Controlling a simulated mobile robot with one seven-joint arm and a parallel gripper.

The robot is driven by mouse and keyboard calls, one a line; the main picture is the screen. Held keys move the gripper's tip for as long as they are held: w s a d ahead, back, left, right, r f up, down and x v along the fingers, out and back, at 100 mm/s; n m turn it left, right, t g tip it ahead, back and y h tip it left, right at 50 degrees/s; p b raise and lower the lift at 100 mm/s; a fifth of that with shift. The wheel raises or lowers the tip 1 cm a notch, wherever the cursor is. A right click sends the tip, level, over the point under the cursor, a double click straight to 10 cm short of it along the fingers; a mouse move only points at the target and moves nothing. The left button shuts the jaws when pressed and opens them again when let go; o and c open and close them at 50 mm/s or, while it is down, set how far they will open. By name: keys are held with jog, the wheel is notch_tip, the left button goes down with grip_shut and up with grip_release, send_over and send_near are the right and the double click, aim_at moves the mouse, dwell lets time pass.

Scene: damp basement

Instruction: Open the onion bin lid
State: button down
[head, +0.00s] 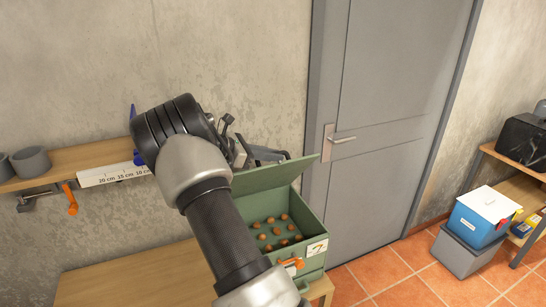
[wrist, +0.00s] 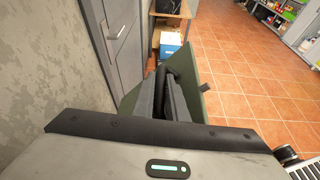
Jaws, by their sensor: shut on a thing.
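The green onion bin (head: 313,228) stands on a wooden surface, with several small brown onions (head: 277,232) showing inside. Its lid (head: 275,176) is raised and tilted up at the back, so the bin stands open. My gripper (head: 258,154) is at the lid's upper edge, partly hidden behind my arm and the lid. In the wrist view my gripper (wrist: 172,92) is shut on the green lid (wrist: 206,104), which shows on both sides of the dark fingers. My forearm hides the bin's left side.
A wooden shelf (head: 80,158) with grey cups (head: 30,161) is on the left wall. A grey door (head: 385,110) is behind and right of the bin. A blue and white box (head: 481,217) stands on a grey box at the right. Tiled floor (head: 385,270) is clear before the door.

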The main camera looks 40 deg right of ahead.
jog(key=shift+w, duration=0.1)
dwell(0.3)
jog(key=c, duration=2)
grip_release()
jog(key=shift+c, duration=0.2)
jog(key=b+v, duration=0.1)
jog(key=v, duration=1.6)
jog(key=shift+a+r+b, duration=0.15)
jog(key=shift+r+b, duration=0.1)
jog(key=shift+b, duration=0.1)
jog(key=shift+o, duration=0.3)
